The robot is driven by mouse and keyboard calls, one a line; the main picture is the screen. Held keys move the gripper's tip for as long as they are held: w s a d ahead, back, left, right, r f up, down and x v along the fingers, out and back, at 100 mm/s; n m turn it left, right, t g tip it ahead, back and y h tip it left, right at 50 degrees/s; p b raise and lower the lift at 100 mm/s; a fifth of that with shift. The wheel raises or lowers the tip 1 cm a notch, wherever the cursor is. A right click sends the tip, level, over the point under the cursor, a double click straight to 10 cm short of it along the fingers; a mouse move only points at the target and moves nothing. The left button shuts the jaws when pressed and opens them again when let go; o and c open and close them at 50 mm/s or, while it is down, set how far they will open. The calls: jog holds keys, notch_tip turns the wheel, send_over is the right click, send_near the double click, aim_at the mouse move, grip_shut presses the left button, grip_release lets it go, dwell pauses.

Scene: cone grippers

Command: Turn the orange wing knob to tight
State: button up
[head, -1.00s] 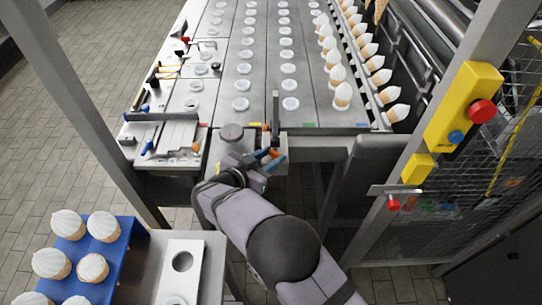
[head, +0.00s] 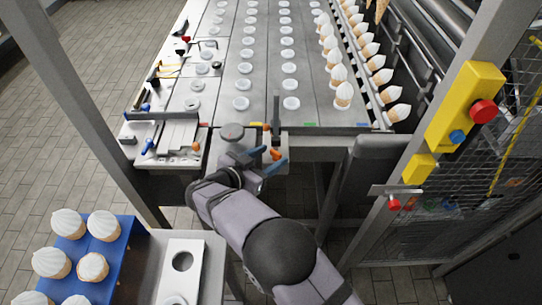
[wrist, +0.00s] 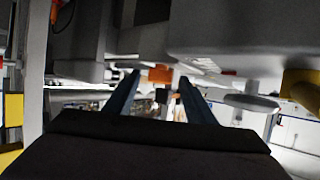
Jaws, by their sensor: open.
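The orange wing knob (head: 275,153) is at the front edge of the conveyor table, below a dark upright post. My gripper (head: 266,160) is right at it, with its blue fingers spread. In the wrist view, the orange knob (wrist: 160,74) shows between the far ends of the two fingers, with a small dark block just below it. My gripper (wrist: 159,82) is open with nothing held between its fingers. I cannot tell whether a finger touches the knob.
A grey housing (wrist: 235,30) hangs close above the fingers in the wrist view. A grey round disc (head: 231,131) sits left of the post. A tool tray (head: 172,140) lies further left. A blue rack (head: 105,255) of cones stands front left. A yellow control post (head: 462,105) is right.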

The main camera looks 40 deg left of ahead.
jog(key=b+v, duration=0.1)
jog(key=v, duration=0.5)
jog(key=shift+s+r+b, duration=0.15)
jog(key=shift+s+b, duration=0.05)
jog(key=shift+b, duration=0.1)
